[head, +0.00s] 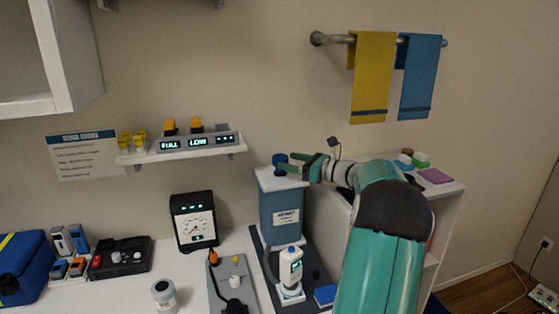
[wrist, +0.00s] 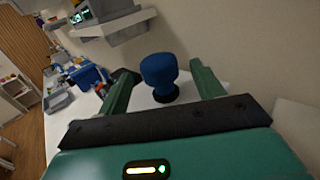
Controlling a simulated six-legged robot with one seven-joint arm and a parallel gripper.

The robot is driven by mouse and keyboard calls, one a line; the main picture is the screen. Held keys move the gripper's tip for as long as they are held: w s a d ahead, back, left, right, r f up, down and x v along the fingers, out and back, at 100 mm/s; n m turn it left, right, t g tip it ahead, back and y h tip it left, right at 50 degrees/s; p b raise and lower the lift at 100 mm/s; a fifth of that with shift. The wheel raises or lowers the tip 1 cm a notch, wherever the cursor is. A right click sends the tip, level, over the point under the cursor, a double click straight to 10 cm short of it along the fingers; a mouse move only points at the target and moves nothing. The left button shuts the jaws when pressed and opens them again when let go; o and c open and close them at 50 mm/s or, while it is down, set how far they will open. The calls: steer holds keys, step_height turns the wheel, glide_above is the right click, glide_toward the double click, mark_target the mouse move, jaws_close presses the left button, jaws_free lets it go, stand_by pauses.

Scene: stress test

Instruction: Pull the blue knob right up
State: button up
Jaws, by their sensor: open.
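The blue knob (head: 280,161) sits on the white top of a blue-grey box-like unit (head: 281,216) in the head view. In the wrist view the blue knob (wrist: 160,73) stands upright, with a wide round cap and a narrower stem. My gripper (head: 286,166) reaches in from the right at knob height. In the wrist view my gripper (wrist: 157,80) is open, one green finger on each side of the knob, with visible gaps to it. Whether the knob is fully between the fingertips in depth is hard to tell.
A dial gauge (head: 195,221) stands left of the unit, and a white bottle-like device (head: 290,266) stands in front of it. A wall shelf (head: 182,150) with displays hangs behind. A towel rail (head: 330,39) is above right. A white shelf unit (head: 446,190) stands right.

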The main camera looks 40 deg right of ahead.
mark_target(280, 159)
steer(key=x, duration=0.4)
steer(key=shift+w+a, duration=0.15)
steer(key=shift+w, duration=0.05)
